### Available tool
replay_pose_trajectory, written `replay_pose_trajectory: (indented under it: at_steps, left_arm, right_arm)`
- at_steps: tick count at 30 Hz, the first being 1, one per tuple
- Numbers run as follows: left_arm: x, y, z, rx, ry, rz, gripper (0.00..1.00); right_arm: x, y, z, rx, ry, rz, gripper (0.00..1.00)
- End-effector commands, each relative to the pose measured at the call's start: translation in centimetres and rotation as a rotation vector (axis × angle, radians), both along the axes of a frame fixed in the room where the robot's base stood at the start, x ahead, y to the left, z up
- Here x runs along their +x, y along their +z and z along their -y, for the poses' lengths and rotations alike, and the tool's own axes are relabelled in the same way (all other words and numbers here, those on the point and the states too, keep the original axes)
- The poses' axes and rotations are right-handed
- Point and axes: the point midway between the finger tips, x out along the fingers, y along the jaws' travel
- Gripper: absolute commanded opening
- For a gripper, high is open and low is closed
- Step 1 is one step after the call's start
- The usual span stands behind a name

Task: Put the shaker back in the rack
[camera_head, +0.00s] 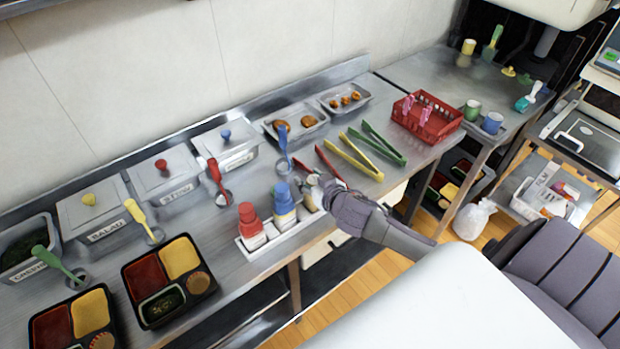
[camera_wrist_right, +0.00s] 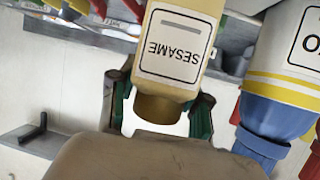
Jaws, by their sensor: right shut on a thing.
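My right gripper (camera_head: 326,188) is shut on the cream sesame shaker (camera_head: 311,198), at the right end of the white rack (camera_head: 284,239). In the right wrist view the shaker (camera_wrist_right: 176,45) shows its "SESAME" label and gold cap between my green-edged fingers (camera_wrist_right: 158,108). A red-capped bottle (camera_head: 251,228) and a blue-capped bottle (camera_head: 285,208) stand in the rack. The blue-capped bottle also shows right of the shaker in the wrist view (camera_wrist_right: 285,80). Whether the shaker's base sits in the rack or above it is hidden. My left gripper is not in view.
Red tongs (camera_head: 328,163), yellow tongs (camera_head: 354,158) and green tongs (camera_head: 378,147) lie beyond my right gripper. Lidded pans line the wall. Filled bento trays (camera_head: 196,312) are at the left. A red basket (camera_head: 440,126) stands at the right end of the counter.

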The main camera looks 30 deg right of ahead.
Motion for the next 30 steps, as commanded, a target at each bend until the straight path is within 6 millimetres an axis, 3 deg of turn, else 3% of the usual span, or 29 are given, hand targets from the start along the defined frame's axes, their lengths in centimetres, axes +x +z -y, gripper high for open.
replay_pose_trajectory:
  at_steps: [21, 27, 30]
  left_arm:
    - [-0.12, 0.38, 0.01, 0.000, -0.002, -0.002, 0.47]
    - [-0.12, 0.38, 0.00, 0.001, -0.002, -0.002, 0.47]
    - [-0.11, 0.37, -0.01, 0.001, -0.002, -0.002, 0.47]
  right_arm:
    - [0.02, -0.02, 0.03, 0.000, -0.001, 0.000, 0.41]
    - [0.02, -0.02, 0.03, 0.000, 0.000, 0.000, 0.77]
    - [0.02, -0.02, 0.03, 0.000, 0.000, 0.000, 0.77]
